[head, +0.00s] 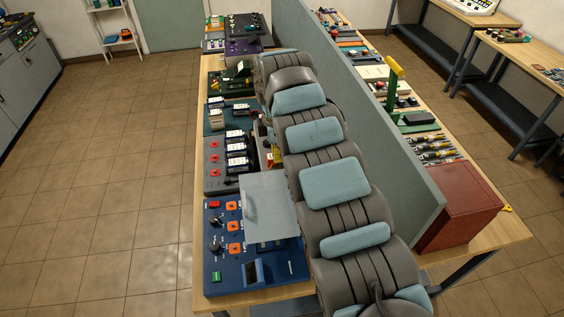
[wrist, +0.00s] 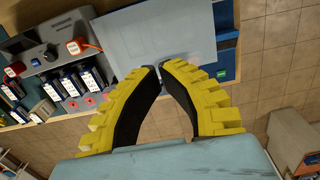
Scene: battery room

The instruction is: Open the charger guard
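The charger guard is a pale, see-through panel (head: 268,205) over the right part of the blue charger (head: 225,277). Its exact tilt is hard to tell. In the wrist view the guard (wrist: 135,42) is a pale grey-blue sheet beyond my fingers. My gripper (wrist: 160,66) has yellow ribbed fingers with dark pads. The fingertips almost meet, in front of the guard's near part. I cannot tell whether they touch it, and I see nothing held between them. In the head view my arm hides most of my gripper.
The charger has orange-framed red parts (head: 234,227), black knobs and a small dark screen (head: 253,272). A grey unit with several batteries (head: 236,150) stands behind it. A grey partition (head: 350,110) runs along the bench to the right of my arm. Floor is clear on the left.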

